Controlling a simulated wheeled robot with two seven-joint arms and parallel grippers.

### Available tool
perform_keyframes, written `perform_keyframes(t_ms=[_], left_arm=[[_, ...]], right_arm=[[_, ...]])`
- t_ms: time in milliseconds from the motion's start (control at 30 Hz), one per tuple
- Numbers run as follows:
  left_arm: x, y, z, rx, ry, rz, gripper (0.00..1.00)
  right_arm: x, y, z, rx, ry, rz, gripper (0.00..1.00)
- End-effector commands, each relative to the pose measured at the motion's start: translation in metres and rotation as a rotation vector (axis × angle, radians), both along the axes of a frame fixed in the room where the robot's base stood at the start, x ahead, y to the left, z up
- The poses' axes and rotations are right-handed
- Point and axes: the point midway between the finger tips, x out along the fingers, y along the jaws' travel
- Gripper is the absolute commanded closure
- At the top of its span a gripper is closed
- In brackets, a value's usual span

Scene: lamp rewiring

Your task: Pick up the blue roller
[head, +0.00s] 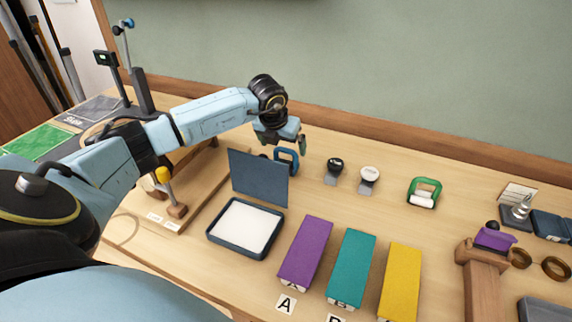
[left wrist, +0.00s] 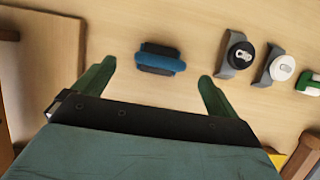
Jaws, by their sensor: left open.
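The blue roller (head: 287,159) stands on the table behind the open lid of a dark box. It also shows in the left wrist view (left wrist: 160,60), lying between and just beyond my two green fingertips, not touching them. My left gripper (head: 290,142) is over the roller, and its fingers are spread apart in the wrist view (left wrist: 155,72). Nothing is between the fingers at the tips except bare table and the roller ahead. My right gripper does not show in either view.
A white-padded box (head: 240,228) with a raised lid (head: 258,178) stands in front of the roller. Purple (head: 306,252), teal (head: 352,268) and yellow (head: 401,280) blocks are nearer.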

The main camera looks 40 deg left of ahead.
Motion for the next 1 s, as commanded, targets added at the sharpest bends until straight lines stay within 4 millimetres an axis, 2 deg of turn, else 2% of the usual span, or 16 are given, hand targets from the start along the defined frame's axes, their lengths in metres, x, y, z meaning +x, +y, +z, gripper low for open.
perform_keyframes(t_ms=[167,433,767,1000], left_arm=[[0.004,0.000,-0.012,-0.002,0.002,0.001,0.03],[0.018,0.004,-0.046,-0.001,0.002,0.001,0.03],[0.021,0.005,-0.053,0.000,-0.001,0.000,0.03],[0.021,0.005,-0.052,0.000,0.000,0.000,0.32]], right_arm=[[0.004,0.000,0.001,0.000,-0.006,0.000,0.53],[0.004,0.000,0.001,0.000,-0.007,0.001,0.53],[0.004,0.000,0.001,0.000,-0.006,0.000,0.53],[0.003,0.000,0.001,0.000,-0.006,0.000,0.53]])
